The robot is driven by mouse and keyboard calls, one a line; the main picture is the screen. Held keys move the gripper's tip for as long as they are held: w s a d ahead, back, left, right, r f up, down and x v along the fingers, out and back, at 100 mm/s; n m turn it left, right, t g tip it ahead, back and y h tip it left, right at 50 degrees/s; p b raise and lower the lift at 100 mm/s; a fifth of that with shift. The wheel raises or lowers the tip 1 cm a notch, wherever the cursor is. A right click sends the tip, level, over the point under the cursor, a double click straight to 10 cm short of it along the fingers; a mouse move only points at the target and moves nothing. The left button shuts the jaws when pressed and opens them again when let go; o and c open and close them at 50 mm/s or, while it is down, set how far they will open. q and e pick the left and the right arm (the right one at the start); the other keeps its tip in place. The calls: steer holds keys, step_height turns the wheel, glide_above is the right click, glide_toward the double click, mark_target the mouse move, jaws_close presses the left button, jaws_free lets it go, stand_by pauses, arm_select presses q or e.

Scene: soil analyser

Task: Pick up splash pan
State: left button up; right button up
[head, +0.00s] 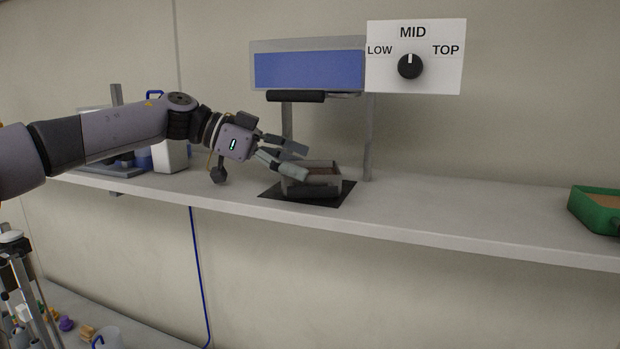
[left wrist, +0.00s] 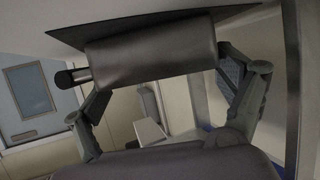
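A grey rectangular pan with brown contents (head: 325,180), seemingly the splash pan, sits on a black mat (head: 338,197) on the shelf, below the blue-screened analyser. A dark rounded handle lies along its front side (head: 313,191). My left gripper (head: 303,162) reaches in from the left with its fingers spread at the pan's left side. In the left wrist view, a thick dark cylinder (left wrist: 150,50), likely the handle, spans the space between the open fingers (left wrist: 165,82). Whether either finger touches it, I cannot tell. My right gripper is out of view.
The analyser (head: 310,70) stands on posts above the pan, with a dark bar (head: 295,96) under its screen. A LOW-MID-TOP dial panel (head: 415,57) hangs beside it. A green tray (head: 594,210) is at far right. The shelf between is clear.

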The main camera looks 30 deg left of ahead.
arm_select(q)
steer(key=shift+r, duration=0.1)
steer(key=c, duration=1.1)
steer(key=shift+c, duration=0.2)
steer(key=shift+r, duration=0.65)
steer(key=shift+w+r, duration=0.1)
steer(key=shift+r, duration=0.9)
